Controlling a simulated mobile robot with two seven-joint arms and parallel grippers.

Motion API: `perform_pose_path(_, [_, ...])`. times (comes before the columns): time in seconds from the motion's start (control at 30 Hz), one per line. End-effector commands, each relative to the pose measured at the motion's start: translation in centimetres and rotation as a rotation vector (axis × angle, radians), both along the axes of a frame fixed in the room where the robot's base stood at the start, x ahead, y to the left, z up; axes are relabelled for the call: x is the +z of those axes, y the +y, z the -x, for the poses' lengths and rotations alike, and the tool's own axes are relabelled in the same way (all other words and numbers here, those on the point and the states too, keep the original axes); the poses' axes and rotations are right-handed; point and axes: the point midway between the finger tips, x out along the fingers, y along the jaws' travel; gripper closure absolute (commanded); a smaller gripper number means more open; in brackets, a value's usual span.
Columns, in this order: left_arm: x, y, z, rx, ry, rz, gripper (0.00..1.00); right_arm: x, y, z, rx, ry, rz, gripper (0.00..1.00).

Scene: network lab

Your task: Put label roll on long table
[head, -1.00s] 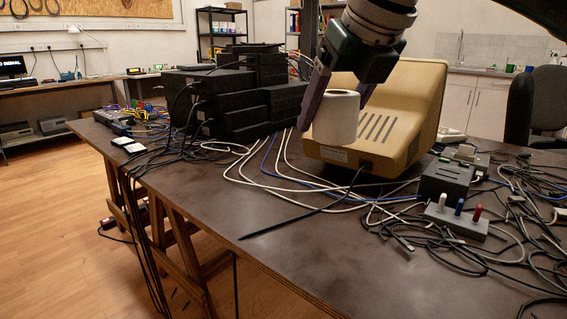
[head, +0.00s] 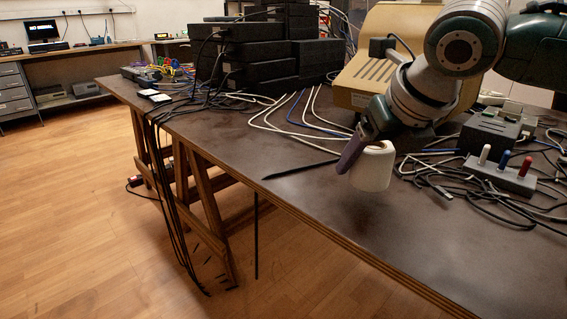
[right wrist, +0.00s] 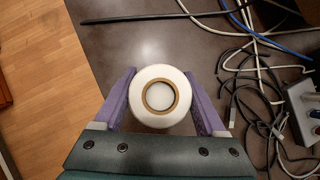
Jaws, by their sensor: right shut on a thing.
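The label roll (head: 372,168) is a white cylinder with a brown core. In the right wrist view the label roll (right wrist: 160,96) sits between the two purple fingers, its core facing the camera. My right gripper (head: 362,158) is shut on it and holds it upright over the front part of the long table (head: 290,205); the gap beneath it is hard to judge. The right wrist view shows the right gripper (right wrist: 161,100) with a finger on each side of the roll. The dark long table top (right wrist: 120,50) lies below it. My left gripper is not in view.
Black boxes (head: 255,55) and a beige monitor (head: 365,75) stand farther back. Loose cables and a grey block with coloured pegs (head: 500,172) lie to the right. A black rod (head: 300,168) lies left of the roll. The table's front area is bare.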

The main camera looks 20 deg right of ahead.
Motion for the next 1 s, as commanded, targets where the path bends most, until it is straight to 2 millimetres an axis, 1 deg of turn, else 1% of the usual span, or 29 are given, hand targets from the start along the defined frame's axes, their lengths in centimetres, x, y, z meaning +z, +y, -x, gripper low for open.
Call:
perform_pose_path(0.03, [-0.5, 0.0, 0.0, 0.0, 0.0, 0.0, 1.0, -1.1, 0.0, 0.1, -0.001, 0.002, 0.001, 0.91])
perform_pose_path(0.1, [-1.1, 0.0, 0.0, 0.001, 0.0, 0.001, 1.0, -2.4, 0.0, 0.1, 0.0, 0.003, 0.0, 0.91])
perform_pose_path(0.2, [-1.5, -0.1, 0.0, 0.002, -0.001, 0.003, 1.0, -3.5, 0.0, 0.0, 0.0, 0.001, 0.0, 0.91])
perform_pose_path(0.43, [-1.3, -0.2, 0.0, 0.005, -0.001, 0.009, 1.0, -3.4, 0.0, 0.0, 0.0, -0.001, 0.0, 0.91])
perform_pose_path(0.57, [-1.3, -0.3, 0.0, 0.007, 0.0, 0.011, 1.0, -3.7, 0.0, 0.0, -0.001, 0.0, 0.001, 0.91])
perform_pose_path(0.6, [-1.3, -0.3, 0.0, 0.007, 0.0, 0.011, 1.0, -3.8, 0.0, 0.0, 0.0, 0.001, 0.001, 0.24])
perform_pose_path(0.8, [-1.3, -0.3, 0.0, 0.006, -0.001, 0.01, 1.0, -3.8, 0.0, 0.0, -0.001, 0.001, 0.001, 0.02])
perform_pose_path(0.83, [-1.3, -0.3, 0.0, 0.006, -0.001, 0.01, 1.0, -3.8, 0.0, 0.0, 0.0, 0.001, 0.001, 0.0])
perform_pose_path(1.0, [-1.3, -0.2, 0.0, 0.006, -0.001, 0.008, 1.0, -3.8, 0.0, 0.0, -0.001, 0.001, 0.001, 0.0])
